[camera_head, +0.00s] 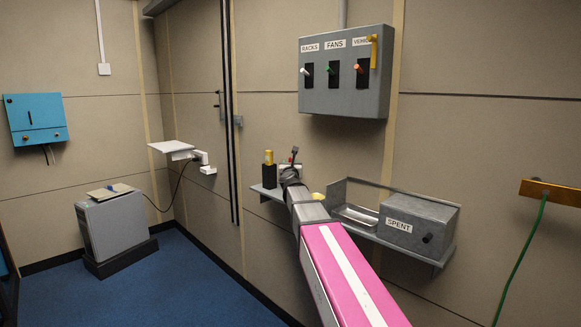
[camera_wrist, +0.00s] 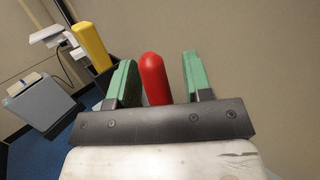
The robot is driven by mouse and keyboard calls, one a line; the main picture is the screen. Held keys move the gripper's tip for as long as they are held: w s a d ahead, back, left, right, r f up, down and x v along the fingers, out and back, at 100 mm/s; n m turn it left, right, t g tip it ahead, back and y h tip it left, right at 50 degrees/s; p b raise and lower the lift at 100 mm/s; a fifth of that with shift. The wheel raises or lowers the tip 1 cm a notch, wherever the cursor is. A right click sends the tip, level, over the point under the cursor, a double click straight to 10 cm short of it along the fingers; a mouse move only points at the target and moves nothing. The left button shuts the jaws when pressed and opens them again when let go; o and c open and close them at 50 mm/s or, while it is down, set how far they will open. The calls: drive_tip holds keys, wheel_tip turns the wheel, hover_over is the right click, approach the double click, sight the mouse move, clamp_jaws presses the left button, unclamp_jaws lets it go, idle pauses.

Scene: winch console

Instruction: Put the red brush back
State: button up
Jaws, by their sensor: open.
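The red brush (camera_wrist: 153,78) shows in the wrist view as a rounded red handle standing between my two green fingers. It is closer to the left finger, with a clear gap on its right. Its lower part is hidden behind my gripper's dark plate. My gripper (camera_wrist: 160,62) is open around it. In the head view my gripper (camera_head: 291,166) is small, at the wall shelf (camera_head: 268,191), and the brush is hard to make out there. A yellow handle (camera_wrist: 90,46) stands in a black holder (camera_wrist: 103,80) to the left; this holder also shows in the head view (camera_head: 269,177).
A grey tray shelf (camera_head: 362,234) with a box labelled SPENT (camera_head: 415,222) is on the wall to the right. A grey switch panel (camera_head: 346,72) hangs above. A green cord (camera_head: 520,262) hangs from a wooden rail (camera_head: 550,192) at far right.

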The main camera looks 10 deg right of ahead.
drive_tip(key=v, duration=1.2)
drive_tip(key=s+a+f+n+g+y, duration=0.2)
drive_tip(key=s+f+n+g+y, duration=0.15)
drive_tip(key=f+n, duration=0.75)
drive_tip(key=s+a+f+n+g+y, duration=0.3)
drive_tip(key=f+n+g+y, duration=0.1)
drive_tip(key=f+n, duration=0.7)
drive_tip(key=s+d+f+n+g+h, duration=0.2)
drive_tip(key=s+d+f+n+g, duration=0.2)
drive_tip(key=s+f+n+g, duration=0.2)
drive_tip(key=s+d+f+n+g+h, duration=0.2)
drive_tip(key=s+f+n+g, duration=0.4)
drive_tip(key=s+f+n, duration=0.3)
drive_tip(key=s+d+f, duration=0.1)
drive_tip(key=s+f, duration=0.2)
drive_tip(key=s, duration=0.2)
drive_tip(key=shift+d+f+n, duration=0.3)
drive_tip(key=shift+d+n, duration=0.1)
drive_tip(key=shift+a+h, duration=0.15)
drive_tip(key=shift+h, duration=0.1)
